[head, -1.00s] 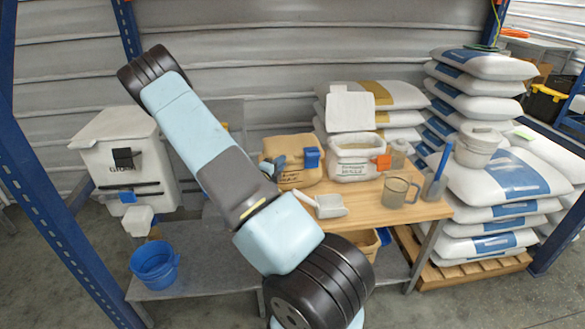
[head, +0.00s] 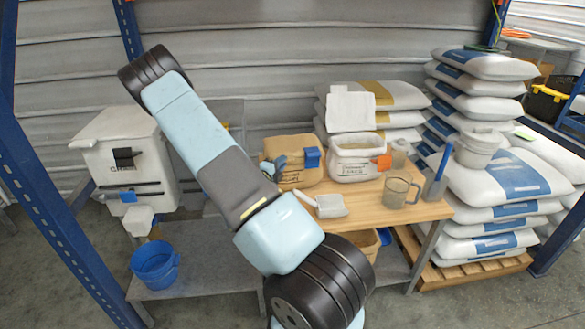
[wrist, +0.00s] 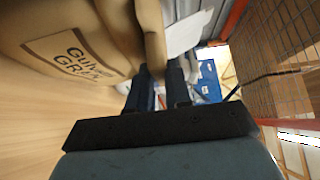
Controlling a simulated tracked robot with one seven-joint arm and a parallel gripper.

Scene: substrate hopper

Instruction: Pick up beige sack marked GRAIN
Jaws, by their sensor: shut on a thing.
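The beige sack (head: 297,176) stands on the wooden bench top in the head view, with a blue clip at its upper right. In the wrist view the sack (wrist: 40,25) fills the upper left, and its dark printed label is partly legible. My gripper (wrist: 158,75) has its two dark fingers on either side of a narrow beige fold at the sack's right edge, and is shut on it. In the head view the fingers are small beside the sack's left side, partly hidden by my arm. The sack appears to rest on the bench.
A white sack (head: 355,160) with an orange clip stands to the right. A white scoop (head: 330,206), a clear jug (head: 399,192) and a blue-handled brush (head: 436,180) are on the bench (head: 368,208). Stacked white sacks (head: 505,185) stand right; a white hopper (head: 125,160) and blue bucket (head: 155,265) left.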

